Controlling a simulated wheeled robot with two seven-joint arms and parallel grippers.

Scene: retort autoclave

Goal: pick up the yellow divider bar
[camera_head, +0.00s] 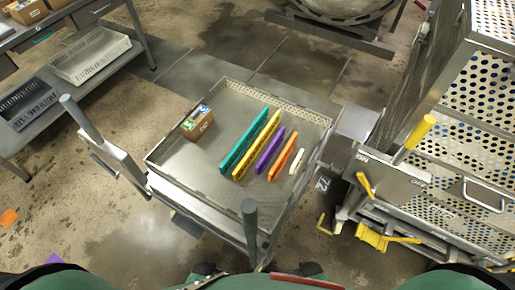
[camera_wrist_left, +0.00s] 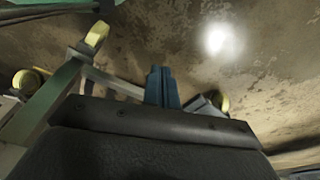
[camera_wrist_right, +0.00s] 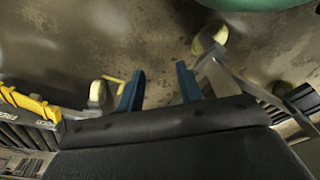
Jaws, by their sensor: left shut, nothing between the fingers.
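The yellow divider bar (camera_head: 256,144) lies in the shallow metal tray (camera_head: 172,167) of a cart in the head view. It is between a teal bar (camera_head: 249,141) on its left and a purple bar (camera_head: 269,150) on its right. My left gripper (camera_wrist_left: 162,71) shows in the left wrist view with its fingers together and empty, above the floor beside cart legs and wheels. My right gripper (camera_wrist_right: 159,77) shows in the right wrist view with fingers apart and nothing between them. Neither gripper shows in the head view, and both are away from the yellow bar.
The tray also holds an orange bar (camera_head: 286,157), a short white bar (camera_head: 299,160) and a small cardboard box (camera_head: 197,123). Upright posts (camera_head: 250,220) stand at the cart's near side. A perforated metal basket (camera_head: 485,140) stands at right, a table (camera_head: 60,110) at upper left.

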